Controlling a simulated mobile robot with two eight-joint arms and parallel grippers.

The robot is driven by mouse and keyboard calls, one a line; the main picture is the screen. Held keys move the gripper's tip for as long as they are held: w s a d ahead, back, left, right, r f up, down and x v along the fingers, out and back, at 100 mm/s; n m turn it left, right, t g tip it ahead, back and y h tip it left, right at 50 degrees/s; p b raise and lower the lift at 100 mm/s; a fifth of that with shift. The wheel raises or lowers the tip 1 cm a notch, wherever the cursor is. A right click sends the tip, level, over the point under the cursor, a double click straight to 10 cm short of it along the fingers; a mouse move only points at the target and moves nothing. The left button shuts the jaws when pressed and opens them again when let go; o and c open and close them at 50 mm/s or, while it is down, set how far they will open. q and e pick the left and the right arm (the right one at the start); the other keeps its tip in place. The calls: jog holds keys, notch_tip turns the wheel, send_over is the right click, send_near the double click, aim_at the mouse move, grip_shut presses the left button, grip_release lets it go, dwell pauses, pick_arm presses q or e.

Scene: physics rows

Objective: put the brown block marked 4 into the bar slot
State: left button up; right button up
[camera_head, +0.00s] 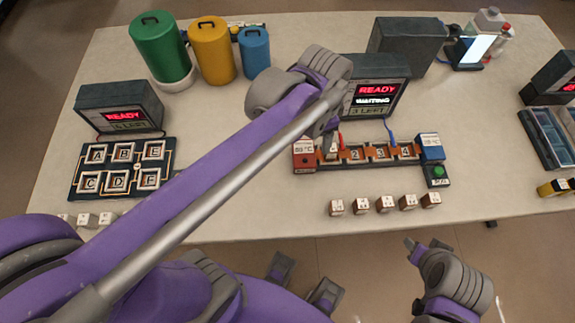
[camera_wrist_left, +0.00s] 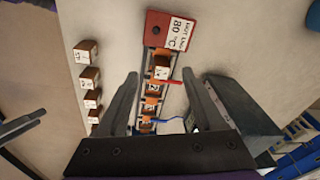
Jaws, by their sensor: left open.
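The bar (camera_head: 368,163) lies on the table between a red 80 °C end block (camera_head: 304,155) and a blue end block (camera_head: 431,148). Its slots 2, 3 and 4 show their printed numbers. A brown block with a pale marked top (camera_wrist_left: 162,68) sits at the slot beside the red end; its mark is too small to read surely. My left gripper (camera_head: 331,132) is over that end, open, its fingertips (camera_wrist_left: 160,82) on either side of that block and apart from it. My right gripper (camera_head: 425,246) is low, off the table's front edge; its fingers are unclear.
Several loose brown blocks (camera_head: 385,204) stand in a row in front of the bar, marks unreadable. A display box reading READY (camera_head: 375,85) stands behind the bar, with red and blue leads. A lettered board (camera_head: 122,168) lies left; canisters (camera_head: 213,50) stand at the back.

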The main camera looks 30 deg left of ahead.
pick_arm(q)
jog(key=s+a+f+n+t, duration=0.1)
jog(key=s+f+n, duration=0.1)
jog(key=s, duration=0.1)
jog(key=s+a+f+n+t, duration=0.1)
jog(key=s+f+n, duration=0.1)
jog(key=s+n, duration=0.1)
jog(key=s+a+f+n+t, duration=0.1)
jog(key=s+a+f+n, duration=0.1)
jog(key=s+f, duration=0.1)
jog(key=shift+s+a+f+n+t, duration=0.1)
jog(key=shift+s+n+t, duration=0.25)
jog(key=shift+s, duration=0.55)
